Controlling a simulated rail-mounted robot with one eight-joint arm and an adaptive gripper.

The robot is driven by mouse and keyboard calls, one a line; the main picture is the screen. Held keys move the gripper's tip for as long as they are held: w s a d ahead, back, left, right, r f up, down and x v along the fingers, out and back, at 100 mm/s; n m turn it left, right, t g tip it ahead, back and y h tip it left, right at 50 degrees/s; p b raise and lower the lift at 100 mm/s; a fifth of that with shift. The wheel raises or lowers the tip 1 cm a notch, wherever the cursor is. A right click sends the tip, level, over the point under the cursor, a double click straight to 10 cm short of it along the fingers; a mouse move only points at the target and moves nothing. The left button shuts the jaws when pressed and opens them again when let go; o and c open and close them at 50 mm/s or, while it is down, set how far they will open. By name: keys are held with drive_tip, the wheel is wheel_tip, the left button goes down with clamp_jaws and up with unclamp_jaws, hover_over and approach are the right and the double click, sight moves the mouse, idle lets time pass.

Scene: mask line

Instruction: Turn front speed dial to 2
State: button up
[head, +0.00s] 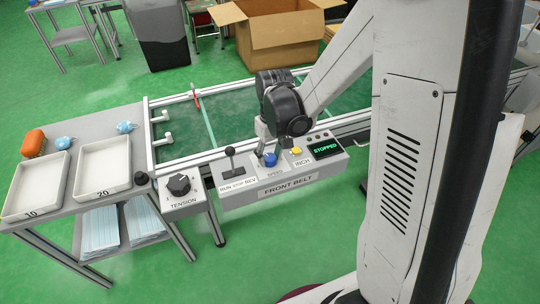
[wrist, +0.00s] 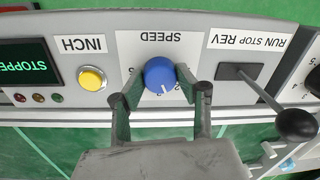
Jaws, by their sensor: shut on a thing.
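The front speed dial is a round blue knob (head: 270,159) on the front belt's control box (head: 288,189), in the head view. In the wrist view, which is upside down, the blue dial (wrist: 160,73) sits below the SPEED label, with a white pointer mark on its lower part and small numerals beside it, partly hidden. My gripper (wrist: 161,95) has one finger on each side of the dial and is shut on it. In the head view my gripper (head: 267,146) reaches the dial from above and behind.
A yellow INCH button (head: 296,151) and a display reading STOPPED (head: 325,148) sit right of the dial. The RUN STOP REV lever (head: 230,158) stands left, with the black TENSION knob (head: 179,184) beyond. Trays (head: 103,194) lie on the left table.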

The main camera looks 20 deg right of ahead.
sight(271, 155)
drive_tip(key=shift+n, duration=2.2)
drive_tip(key=o, duration=1.1)
drive_tip(key=r, duration=1.2)
drive_tip(key=shift+w+d, duration=0.2)
drive_tip(key=shift+d, duration=0.05)
